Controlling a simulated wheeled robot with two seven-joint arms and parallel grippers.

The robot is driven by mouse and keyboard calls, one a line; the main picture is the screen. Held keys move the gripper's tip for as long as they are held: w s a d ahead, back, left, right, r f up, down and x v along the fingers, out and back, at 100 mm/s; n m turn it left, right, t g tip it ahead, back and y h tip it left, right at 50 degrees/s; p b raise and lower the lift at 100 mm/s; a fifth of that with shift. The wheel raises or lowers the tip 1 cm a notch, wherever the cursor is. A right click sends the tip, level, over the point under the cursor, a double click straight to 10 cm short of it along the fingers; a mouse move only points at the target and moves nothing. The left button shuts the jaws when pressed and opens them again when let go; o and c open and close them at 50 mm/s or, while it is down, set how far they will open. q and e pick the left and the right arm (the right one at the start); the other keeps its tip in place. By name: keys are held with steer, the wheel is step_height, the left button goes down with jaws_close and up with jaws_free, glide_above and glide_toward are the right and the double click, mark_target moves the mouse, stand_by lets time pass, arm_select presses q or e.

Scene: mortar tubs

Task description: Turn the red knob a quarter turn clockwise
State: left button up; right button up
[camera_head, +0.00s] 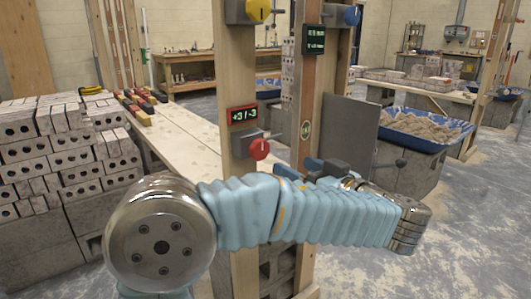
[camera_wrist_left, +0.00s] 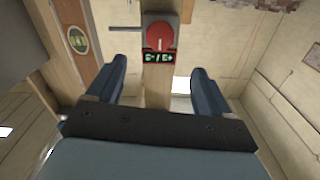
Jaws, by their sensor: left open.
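The red knob (camera_head: 259,149) sits on the front of a small grey box on an upright wooden post. It carries a pale line, roughly upright in the head view. A display (camera_head: 243,115) reading "+3 / -3" is above it. In the left wrist view the red knob (camera_wrist_left: 161,36) shows beyond the gap between my fingers, with the display upside down below it. My left gripper (camera_head: 320,167) is open and empty, right of the knob in the head view. Its two blue fingers (camera_wrist_left: 160,70) are apart from the knob. My right gripper is in neither view.
A yellow knob (camera_head: 258,10) is higher on the same post, and a blue knob (camera_head: 351,15) is on another post. Grey blocks (camera_head: 70,150) are stacked at left beside a long board (camera_head: 180,145). A blue tub (camera_head: 425,125) of mortar stands at right.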

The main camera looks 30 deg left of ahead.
mark_target(262, 150)
arm_select(q)
steer(key=p+x, duration=0.2)
steer(key=x, duration=0.9)
steer(key=shift+a, duration=0.15)
steer(key=c, duration=1)
steer(key=shift+c, duration=0.2)
steer(key=shift+f+m, duration=0.1)
steer(key=shift+m, duration=0.2)
